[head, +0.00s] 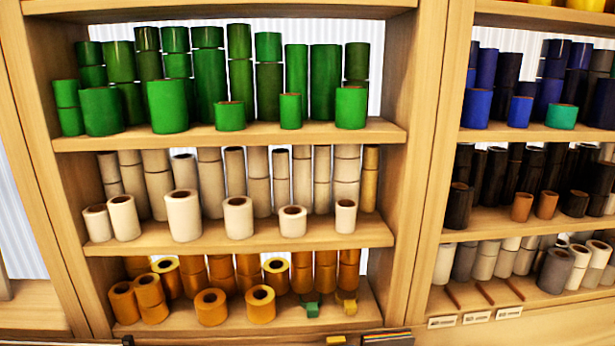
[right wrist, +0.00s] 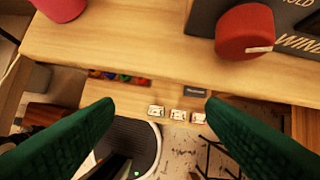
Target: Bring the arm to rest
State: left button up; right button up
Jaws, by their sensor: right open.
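My right gripper (right wrist: 159,103) shows in the right wrist view, its two dark green fingers spread wide apart with nothing between them. Beyond the fingers lie a wooden board and its edge. Neither gripper can be made out in the head view. The head view faces a wooden shelf unit (head: 425,150) holding green rolls (head: 168,106) on the top shelf, cream rolls (head: 184,216) on the middle one and orange rolls (head: 211,307) on the bottom one.
In the right wrist view a red roll (right wrist: 244,32) lies against a dark lettered sign (right wrist: 205,15). A dark round bin (right wrist: 142,142) stands below, between the fingers. In the head view, blue rolls (head: 475,109) and black rolls (head: 459,206) fill the right-hand unit.

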jog(key=s+d+f+g+h+b, duration=0.15)
jog(key=f+b, duration=0.25)
jog(key=f, duration=1.5)
jog(key=s+d+f+g+y+b, duration=0.1)
jog(key=s+f+b, duration=0.25)
jog(key=f, duration=1.45)
jog(key=s+d+f+b, duration=0.1)
jog(key=s+f+b, duration=0.2)
jog(key=s+f, duration=0.4)
jog(key=s+d+f+g+b, duration=0.1)
jog(key=s+f+b, duration=0.2)
jog(key=s+f, duration=0.5)
notch_tip(320, 180, down, 4)
jog(key=shift+d+f+m+h, duration=0.2)
jog(key=shift+d+m+h, duration=0.1)
jog(key=shift+h, duration=0.05)
